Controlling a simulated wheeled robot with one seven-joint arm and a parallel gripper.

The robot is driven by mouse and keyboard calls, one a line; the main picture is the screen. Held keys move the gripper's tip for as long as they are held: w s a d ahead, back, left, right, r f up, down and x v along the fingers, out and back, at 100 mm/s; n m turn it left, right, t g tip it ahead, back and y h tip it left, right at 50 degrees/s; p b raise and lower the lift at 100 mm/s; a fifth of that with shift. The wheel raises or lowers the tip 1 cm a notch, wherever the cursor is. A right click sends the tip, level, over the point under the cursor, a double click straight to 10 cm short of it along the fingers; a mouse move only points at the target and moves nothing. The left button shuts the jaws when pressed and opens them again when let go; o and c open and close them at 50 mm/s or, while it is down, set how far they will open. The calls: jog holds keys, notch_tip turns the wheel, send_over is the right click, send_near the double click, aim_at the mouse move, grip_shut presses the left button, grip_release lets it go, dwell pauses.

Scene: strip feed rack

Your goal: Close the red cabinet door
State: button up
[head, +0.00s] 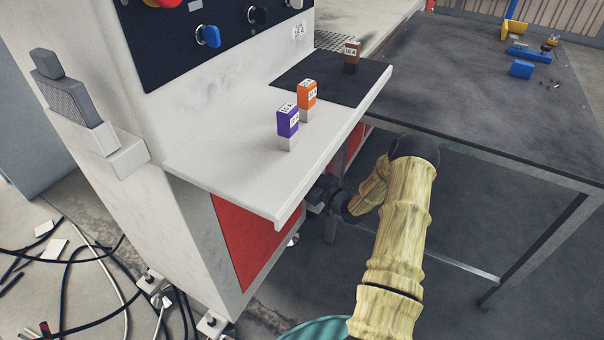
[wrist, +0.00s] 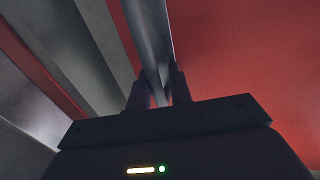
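A red panel (head: 252,238) shows on the white machine's front, under its shelf, in the head view. A smaller red patch (head: 357,140) shows further back, beneath the shelf's far end. How far the door stands open is not clear. My gripper (head: 318,194) is low beside the shelf's front corner, partly hidden by it. In the wrist view, the two dark fingers of my gripper (wrist: 159,92) stand on either side of a grey metal bar or edge (wrist: 150,40). A wide red surface (wrist: 235,60) fills the right side. Whether the fingers grip the bar is unclear.
The white shelf (head: 225,172) overhangs my gripper. Purple (head: 288,122), orange (head: 307,94) and brown (head: 352,55) labelled blocks stand on the machine top. A dark table (head: 480,110) is at the right. Cables (head: 70,265) lie on the floor at left.

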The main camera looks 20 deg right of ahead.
jog(key=p+v, duration=0.3)
jog(key=v, duration=1.3)
jog(key=shift+s+d+p, duration=0.2)
jog(key=shift+d+p, duration=0.1)
jog(key=shift+p, duration=0.1)
jog(key=shift+f, duration=0.1)
